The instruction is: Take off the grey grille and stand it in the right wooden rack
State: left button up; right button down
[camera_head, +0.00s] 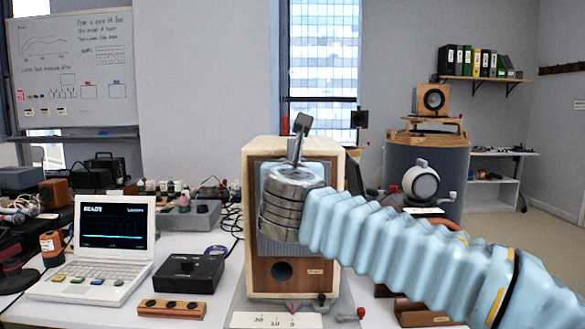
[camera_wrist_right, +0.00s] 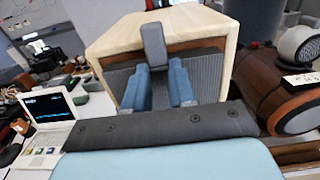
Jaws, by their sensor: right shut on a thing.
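The grey grille (camera_head: 262,247) is on the front of the wooden speaker cabinet (camera_head: 250,160); my right wrist hides most of it in the head view. In the right wrist view the grille (camera_wrist_right: 205,75) shows behind and beside the fingers. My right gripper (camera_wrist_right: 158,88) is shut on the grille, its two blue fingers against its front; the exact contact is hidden. I cannot tell whether the grille is apart from the cabinet. Brown wooden pieces (camera_head: 420,314) at the lower right, probably the right rack, are partly hidden by my right arm. My left gripper is out of view.
A white laptop (camera_head: 100,250), a black box (camera_head: 188,273) and a small wooden block (camera_head: 172,308) stand left of the cabinet. A grey and white round device (camera_head: 422,180) is at the right. A white label card (camera_head: 275,320) lies in front of the cabinet.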

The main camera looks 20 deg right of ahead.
jog(key=shift+b+v, duration=0.35)
jog(key=shift+v, duration=2.55)
